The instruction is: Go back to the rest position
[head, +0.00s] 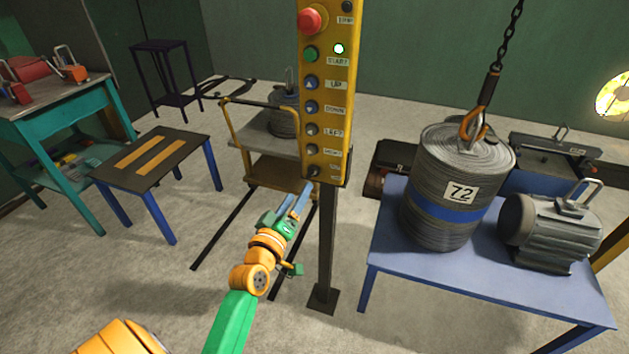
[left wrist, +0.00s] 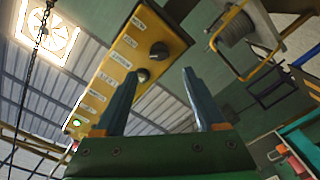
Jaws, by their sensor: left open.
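My left gripper (head: 299,203) is just below and in front of the lower end of the yellow control box (head: 327,95) in the head view. The box stands on a dark post and carries a red button (head: 312,20), a green START button (head: 311,54) and several dark knobs below. A small light beside START glows. In the left wrist view the two blue-grey fingers (left wrist: 164,98) are apart, with nothing held between them. The control box (left wrist: 130,60) shows beyond them, with its lowest knobs near the fingertips; I cannot tell whether they touch. My right gripper is not in view.
A weight marked 72 (head: 455,205) hangs on or stands under a hook and chain over the blue table (head: 385,255), beside a motor (head: 550,230). A low table (head: 190,145), a teal bench (head: 50,105) and a cart (head: 280,172) stand at left and behind.

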